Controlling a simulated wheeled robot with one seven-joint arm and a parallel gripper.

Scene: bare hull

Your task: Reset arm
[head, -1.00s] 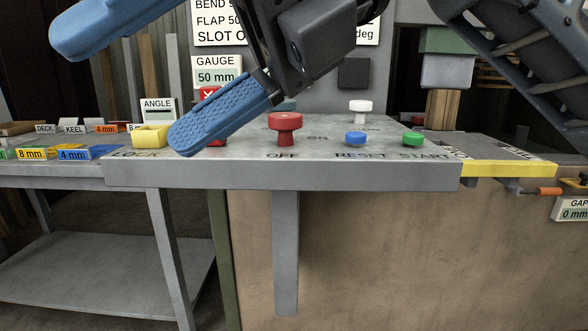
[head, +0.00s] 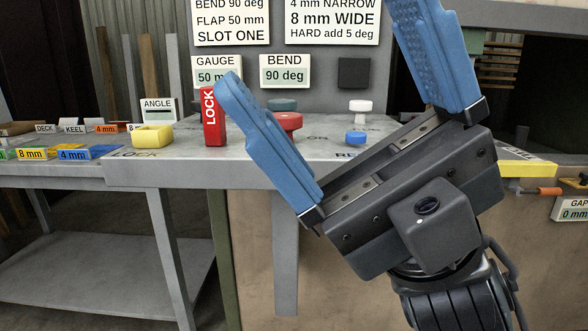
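My gripper (head: 335,70) is in front of the grey console in the head view, with its two blue fingers spread wide and nothing between them. The left finger overlaps part of the red knob (head: 291,120). The blue button (head: 355,137) shows between the fingers, with its RESET label mostly hidden behind my gripper. The white knob (head: 360,106) stands just behind the blue button. The green button is hidden behind my gripper. My arm comes up from the bottom right.
A red LOCK block (head: 213,118) stands upright left of the left finger. A yellow block (head: 152,136) and an ANGLE sign (head: 159,110) are farther left. Signs reading GAUGE (head: 205,70) and BEND (head: 284,71) are on the back panel. A side table (head: 50,170) holds labelled blocks.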

